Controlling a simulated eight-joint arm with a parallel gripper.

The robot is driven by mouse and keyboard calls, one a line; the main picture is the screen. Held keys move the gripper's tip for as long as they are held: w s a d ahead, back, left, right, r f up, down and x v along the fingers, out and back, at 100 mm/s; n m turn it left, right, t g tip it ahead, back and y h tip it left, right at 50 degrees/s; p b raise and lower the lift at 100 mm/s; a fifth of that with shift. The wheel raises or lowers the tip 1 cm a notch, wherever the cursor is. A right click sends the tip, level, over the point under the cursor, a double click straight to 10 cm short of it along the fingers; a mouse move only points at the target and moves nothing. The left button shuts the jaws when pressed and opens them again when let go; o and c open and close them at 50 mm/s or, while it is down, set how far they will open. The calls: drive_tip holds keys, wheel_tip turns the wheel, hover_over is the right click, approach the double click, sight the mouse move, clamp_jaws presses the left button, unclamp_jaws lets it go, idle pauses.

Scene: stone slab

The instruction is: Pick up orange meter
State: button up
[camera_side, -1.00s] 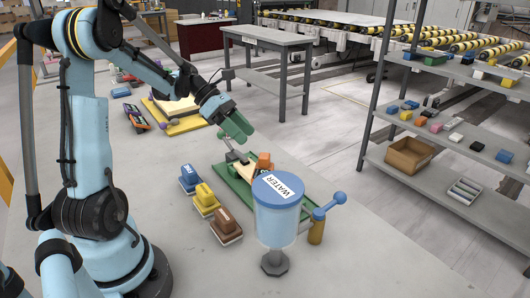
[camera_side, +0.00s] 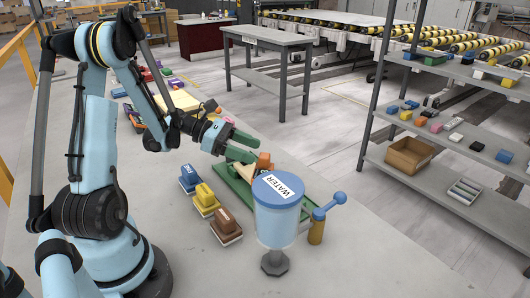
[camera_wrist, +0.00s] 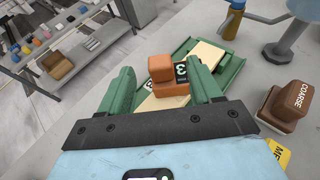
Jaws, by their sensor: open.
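The orange meter (camera_wrist: 168,90) is a blocky orange object with a dark face marked with a light "3". It sits on a green tray (camera_wrist: 176,58) with pale wooden pieces. In the side view, the orange meter (camera_side: 264,160) shows partly behind the water tank. My gripper (camera_wrist: 160,71) is open, with one green finger on each side of the meter in the wrist view. In the side view, my gripper (camera_side: 252,147) is low over the tray, close to the meter. I cannot tell whether the fingers touch it.
A blue-lidded water tank (camera_side: 277,220) stands in front of the tray. Blue (camera_side: 190,179), yellow (camera_side: 206,199) and brown (camera_side: 226,227) labelled blocks line its left side. A shelf rack (camera_side: 440,145) stands at right. The front slab is clear.

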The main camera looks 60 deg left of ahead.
sight(264, 155)
drive_tip(key=x, duration=0.5)
drive_tip(key=shift+f, duration=0.3)
clamp_jaws()
drive_tip(key=shift+r, duration=0.15)
